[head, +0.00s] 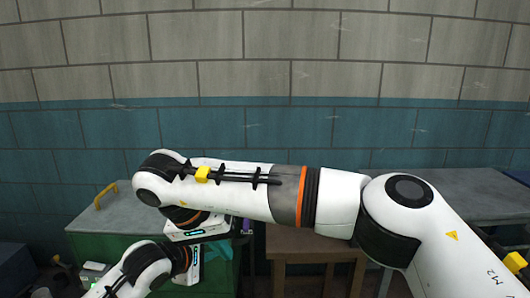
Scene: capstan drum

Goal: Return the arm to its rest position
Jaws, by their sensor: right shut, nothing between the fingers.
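My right arm reaches in from the right and crosses the middle of the view to the left. My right gripper (200,230) shows as a white body with a lit strip, below the arm's bent end; it is shut and empty. My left arm comes in at the lower left. My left gripper (190,262) is a white body just below the right one, and I cannot see its fingers clearly. The two grippers look close together or overlapping; I cannot tell if they touch. No capstan drum is clearly visible; my arms hide much of the middle.
A green cabinet (90,248) with a grey top and a yellow handle (105,196) stands at the left. A brown wooden table (315,246) stands behind my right arm. A grey bench top (465,183) lies at the right. A tiled wall (290,125) closes the back.

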